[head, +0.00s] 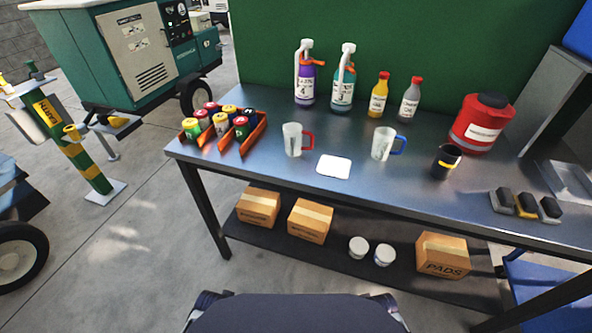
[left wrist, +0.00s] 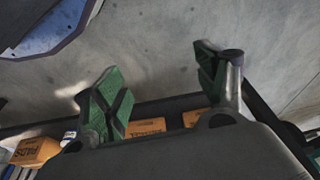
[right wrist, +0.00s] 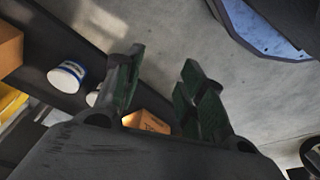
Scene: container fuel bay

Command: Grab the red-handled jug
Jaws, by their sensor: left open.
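The red-handled jug (head: 293,140) is a clear, whitish jug standing upright on the dark workbench (head: 262,165). Its red handle points right. A similar jug with a blue handle (head: 383,143) stands to its right. My left gripper (left wrist: 165,85) is open and empty in the left wrist view, with floor and lower-shelf boxes beyond its green-padded fingers. My right gripper (right wrist: 155,85) also has its fingers apart and nothing between them in the right wrist view. Neither gripper shows in the head view, and neither touches a jug.
An orange rack (head: 228,142) of several cans stands left of the jug. A white card (head: 334,167) lies at its front right. Spray bottles (head: 305,80) stand behind. A black cup (head: 446,161) and red canister (head: 482,123) are right. Boxes (head: 310,221) sit on the lower shelf.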

